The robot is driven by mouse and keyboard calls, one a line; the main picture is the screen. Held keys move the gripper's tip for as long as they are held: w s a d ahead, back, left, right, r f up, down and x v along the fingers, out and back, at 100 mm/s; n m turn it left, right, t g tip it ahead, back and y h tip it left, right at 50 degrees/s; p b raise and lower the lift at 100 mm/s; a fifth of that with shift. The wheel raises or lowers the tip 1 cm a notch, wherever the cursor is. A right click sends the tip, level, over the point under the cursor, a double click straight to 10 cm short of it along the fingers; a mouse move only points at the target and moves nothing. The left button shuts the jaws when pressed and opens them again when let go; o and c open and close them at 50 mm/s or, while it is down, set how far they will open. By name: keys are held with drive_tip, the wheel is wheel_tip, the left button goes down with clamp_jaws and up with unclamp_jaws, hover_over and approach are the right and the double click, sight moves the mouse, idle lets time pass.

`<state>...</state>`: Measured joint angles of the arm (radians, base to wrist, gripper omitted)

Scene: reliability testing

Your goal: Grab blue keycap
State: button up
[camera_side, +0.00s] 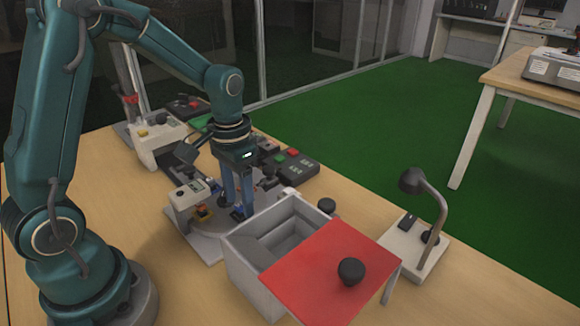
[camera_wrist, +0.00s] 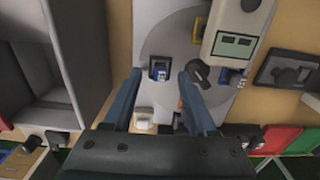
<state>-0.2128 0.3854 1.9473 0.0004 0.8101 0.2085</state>
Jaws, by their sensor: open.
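A small blue keycap (camera_wrist: 159,73) sits in a dark holder on the round grey plate (camera_wrist: 172,42) in the wrist view. In the side view a blue piece (camera_side: 238,212) shows low by my fingertips. My gripper (camera_side: 241,203) points down over the plate with two blue-grey fingers. In the wrist view my gripper (camera_wrist: 163,74) is open, with a finger on each side of the keycap and visible gaps. Whether the fingertips reach down to the keycap's height is unclear. A second blue piece (camera_wrist: 232,76) shows under the grey device with a display (camera_wrist: 236,42).
A grey box (camera_side: 245,262) with a red lid (camera_side: 320,280) and black knob stands in front of the plate. A lamp (camera_side: 430,205) stands at right. Button boxes (camera_side: 290,165) lie behind my gripper. Bare wooden table (camera_side: 130,220) shows at left.

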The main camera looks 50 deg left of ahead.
drive_tip(key=shift+f, duration=0.5)
clamp_jaws()
